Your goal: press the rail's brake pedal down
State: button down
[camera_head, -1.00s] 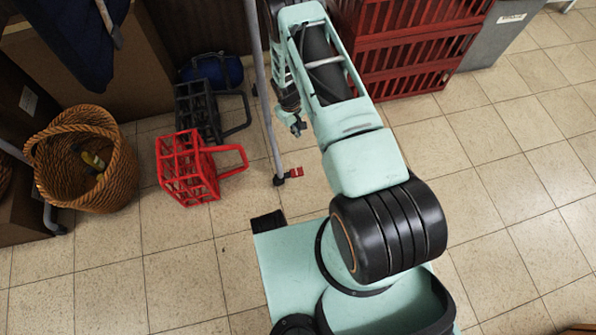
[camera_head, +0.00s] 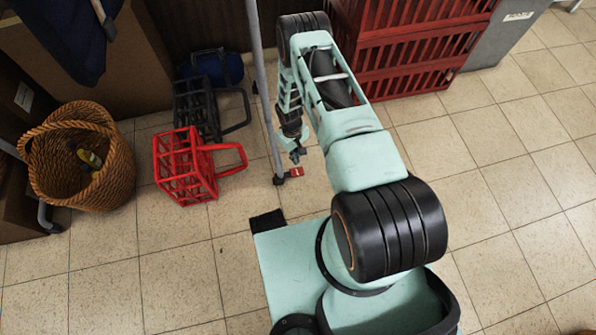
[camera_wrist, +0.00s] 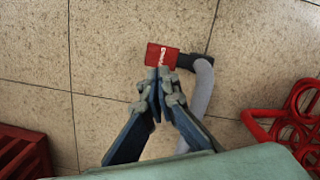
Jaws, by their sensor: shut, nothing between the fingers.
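The red brake pedal (camera_head: 296,172) sticks out from a dark fitting at the foot of the grey rail's leg (camera_head: 267,110), close above the floor. In the wrist view the pedal (camera_wrist: 161,55) shows a white marking and looks roughly level. My gripper (camera_head: 297,154) is shut and empty, pointing down just above the pedal. In the wrist view its closed fingertips (camera_wrist: 160,78) overlap the pedal's near edge. I cannot tell whether they touch it. The grey leg (camera_wrist: 200,90) runs beside my gripper on the right.
A red bottle carrier (camera_head: 185,168) and a dark carrier (camera_head: 198,110) stand left of the leg. A wicker basket (camera_head: 118,180) is farther left. Stacked red crates (camera_head: 415,48) and a grey bin (camera_head: 505,30) stand at the back right. The tiled floor at right is clear.

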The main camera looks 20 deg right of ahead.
aim_at(297, 170)
jog(key=f+b, duration=0.1)
jog(key=f, duration=0.1)
jog(key=f+b, duration=0.1)
jog(key=f, duration=0.1)
jog(key=f+b, duration=0.1)
jog(key=f, duration=0.1)
jog(key=shift+s+d, duration=0.15)
jog(key=shift+s, duration=0.1)
jog(key=shift+f, duration=0.15)
jog(key=shift+f, duration=1.45)
jog(key=shift+w+a+r, duration=0.3)
jog(key=shift+w+a, duration=0.05)
jog(key=shift+w, duration=0.35)
jog(key=shift+w+a+r, duration=0.3)
jog(key=shift+w, duration=0.35)
notch_tip(297, 170, up, 12)
jog(key=w, duration=0.1)
jog(key=shift+a, duration=0.25)
